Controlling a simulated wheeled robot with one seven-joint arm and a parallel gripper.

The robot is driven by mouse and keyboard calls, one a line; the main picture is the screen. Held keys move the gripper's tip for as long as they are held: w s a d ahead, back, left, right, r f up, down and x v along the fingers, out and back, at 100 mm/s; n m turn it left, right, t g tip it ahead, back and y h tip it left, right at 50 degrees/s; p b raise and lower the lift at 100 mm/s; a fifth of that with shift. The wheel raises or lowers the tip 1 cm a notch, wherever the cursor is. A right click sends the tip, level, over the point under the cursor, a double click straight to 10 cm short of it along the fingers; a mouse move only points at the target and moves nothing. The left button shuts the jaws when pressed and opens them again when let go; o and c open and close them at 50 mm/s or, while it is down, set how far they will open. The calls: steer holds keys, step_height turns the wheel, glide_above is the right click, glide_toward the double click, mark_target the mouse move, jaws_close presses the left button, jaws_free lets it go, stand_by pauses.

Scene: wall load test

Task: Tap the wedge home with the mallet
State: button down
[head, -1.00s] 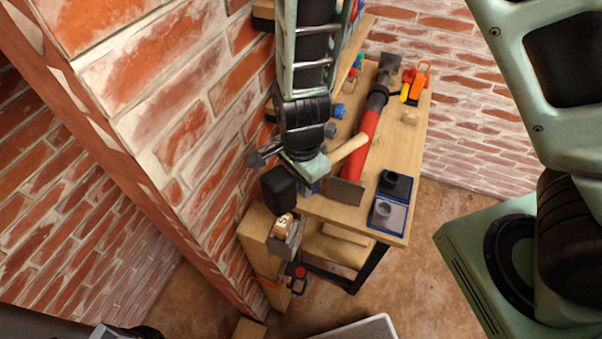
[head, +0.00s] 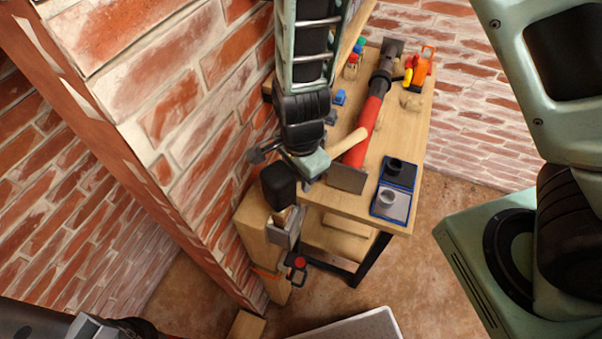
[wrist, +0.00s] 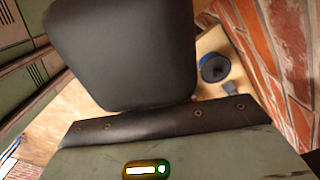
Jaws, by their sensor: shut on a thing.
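My gripper (head: 312,165) is shut on the mallet. The pale wooden handle (head: 348,147) sticks out to the right of it, over the bench. The black mallet head (head: 279,184) is just left of and below the gripper, above a wooden post. The head also fills the upper middle of the wrist view (wrist: 122,50). A grey metal bracket (head: 285,236) sits at the post's top, below the mallet head. Only a thin pale wooden piece shows by the bracket, and I cannot tell if it is the wedge. Whether the mallet touches anything is unclear.
The wooden post (head: 253,222) stands against the brick wall (head: 150,110), with a red and black clamp (head: 298,268) low on it. A red prop (head: 366,133) lies along the workbench (head: 412,130). Blue-edged trays (head: 393,203) sit at its near corner. An orange tool (head: 419,72) lies at the back.

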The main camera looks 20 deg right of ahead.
steer(key=shift+f, duration=0.1)
step_height(320, 180, down, 5)
steer(key=b, duration=0.4)
steer(key=shift+f, duration=0.2)
steer(key=shift+r, duration=0.15)
stand_by(0.5)
steer(key=shift+r+p, duration=1.15)
steer(key=shift+p, duration=0.05)
step_height(320, 180, up, 6)
steer(key=p, duration=0.6)
steer(key=shift+r, duration=0.1)
